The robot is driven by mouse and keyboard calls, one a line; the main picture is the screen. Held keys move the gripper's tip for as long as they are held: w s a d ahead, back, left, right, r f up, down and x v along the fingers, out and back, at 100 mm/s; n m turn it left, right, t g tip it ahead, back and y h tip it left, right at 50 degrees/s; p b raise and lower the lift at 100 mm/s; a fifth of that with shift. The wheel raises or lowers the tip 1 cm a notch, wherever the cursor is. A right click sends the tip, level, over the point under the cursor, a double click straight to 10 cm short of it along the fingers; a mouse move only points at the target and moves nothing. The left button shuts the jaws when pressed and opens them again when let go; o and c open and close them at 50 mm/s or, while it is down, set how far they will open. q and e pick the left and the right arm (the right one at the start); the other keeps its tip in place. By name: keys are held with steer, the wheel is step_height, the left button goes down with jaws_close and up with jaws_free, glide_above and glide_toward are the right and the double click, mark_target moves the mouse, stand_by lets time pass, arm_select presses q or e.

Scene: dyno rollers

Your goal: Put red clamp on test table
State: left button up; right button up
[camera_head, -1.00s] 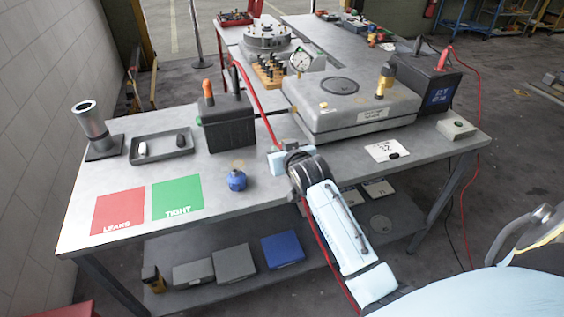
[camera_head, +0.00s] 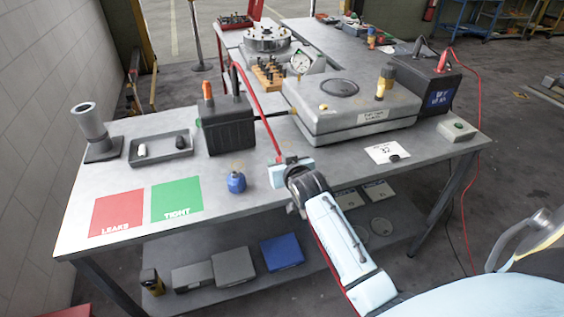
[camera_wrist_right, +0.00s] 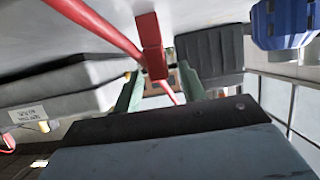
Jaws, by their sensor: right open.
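The red clamp (camera_head: 279,158) is at the end of a red cable on the grey test table (camera_head: 330,165). In the right wrist view the red clamp (camera_wrist_right: 152,46) stands just beyond and between the green fingertips. My right gripper (camera_head: 290,167) is at the table's middle front, close to the clamp. Its fingers (camera_wrist_right: 158,80) are apart in the right wrist view. In the head view the gripper body partly hides the clamp's lower end, and whether a finger touches it cannot be told. My left gripper is not in view.
A dark battery (camera_head: 228,128) with an orange and a black terminal stands behind left. A blue knobbed part (camera_head: 236,182) is left of the gripper. A grey box (camera_head: 350,110) stands behind right. Red and green mats (camera_head: 177,198) lie front left.

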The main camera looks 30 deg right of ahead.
steer(key=shift+r, duration=0.1)
steer(key=shift+s+r, duration=0.1)
steer(key=p+v, duration=0.2)
steer(key=v, duration=1)
steer(key=s+a+f+n+g+y, duration=0.1)
steer(key=s+a+f+g, duration=0.15)
steer(key=f, duration=0.75)
steer(key=s+a+f+n+g+y, duration=0.15)
steer(key=s+f, duration=0.25)
steer(key=f, duration=0.6)
steer(key=s+a+f+g, duration=0.2)
steer(key=s+a+f, duration=0.1)
steer(key=f, duration=0.7)
steer(key=s+f+g, duration=0.2)
steer(key=s+f, duration=0.4)
steer(key=s, duration=0.4)
steer(key=s+f+n+g, duration=0.1)
steer(key=s+f, duration=0.4)
steer(key=s, duration=0.6)
steer(key=s+f+n+g, duration=0.1)
steer(key=s+f+g, duration=0.2)
steer(key=s+f, duration=0.3)
steer(key=s, duration=0.4)
steer(key=shift+s+d+f+y, duration=0.25)
steer(key=shift+d+f+y, duration=0.05)
steer(key=shift+f+y, duration=0.05)
steer(key=shift+n, duration=0.25)
